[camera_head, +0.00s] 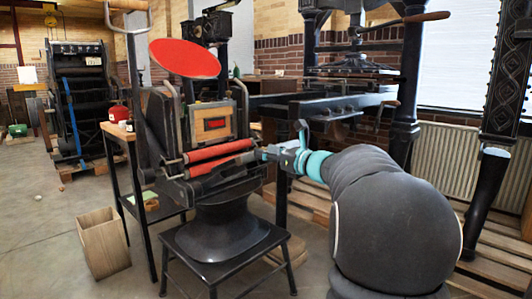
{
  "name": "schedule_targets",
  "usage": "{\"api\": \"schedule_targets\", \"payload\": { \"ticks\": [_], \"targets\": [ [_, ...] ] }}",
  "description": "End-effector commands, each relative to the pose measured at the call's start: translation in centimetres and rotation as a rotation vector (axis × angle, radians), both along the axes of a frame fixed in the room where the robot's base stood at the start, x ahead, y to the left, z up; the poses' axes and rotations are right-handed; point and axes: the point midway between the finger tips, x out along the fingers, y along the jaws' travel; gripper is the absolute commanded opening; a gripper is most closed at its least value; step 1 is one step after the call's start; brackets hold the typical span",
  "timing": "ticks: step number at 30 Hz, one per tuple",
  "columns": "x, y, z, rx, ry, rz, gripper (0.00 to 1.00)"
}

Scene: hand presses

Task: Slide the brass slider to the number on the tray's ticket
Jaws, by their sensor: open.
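A black hand press (222,222) with a red ink disc (184,58) and red rollers (219,151) stands on a black stand in the middle. A wood-framed panel with a red strip (214,124) sits above the rollers. My gripper (263,153) is open at the right end of the rollers, close to the press; I cannot tell whether it touches. I cannot make out the brass slider, its numbers, or the tray's ticket. A small yellow-green paper (143,198) lies on the side table's lower shelf, too small to read.
A narrow side table (117,129) with a red can (119,112) stands left of the press. A wooden bin (103,242) is on the floor before it. A large iron press (403,80) stands behind my arm. The left floor is mostly clear.

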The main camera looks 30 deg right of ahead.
Motion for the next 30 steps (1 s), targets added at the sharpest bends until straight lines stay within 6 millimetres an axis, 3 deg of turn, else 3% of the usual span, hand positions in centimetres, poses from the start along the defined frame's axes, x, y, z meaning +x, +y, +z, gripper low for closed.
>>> {"api": "schedule_targets", "payload": {
  "ticks": [11, 17, 23, 30],
  "targets": [
    [0.6, 0.2, 0.0, -0.001, -0.001, 0.000, 0.47],
    [0.6, 0.2, 0.0, -0.001, -0.001, 0.000, 0.03],
    [0.6, 0.1, 0.1, 0.000, 0.000, 0.000, 0.03],
    [1.4, -2.0, 0.2, 0.000, 0.000, -0.001, 0.03]
  ]
}}
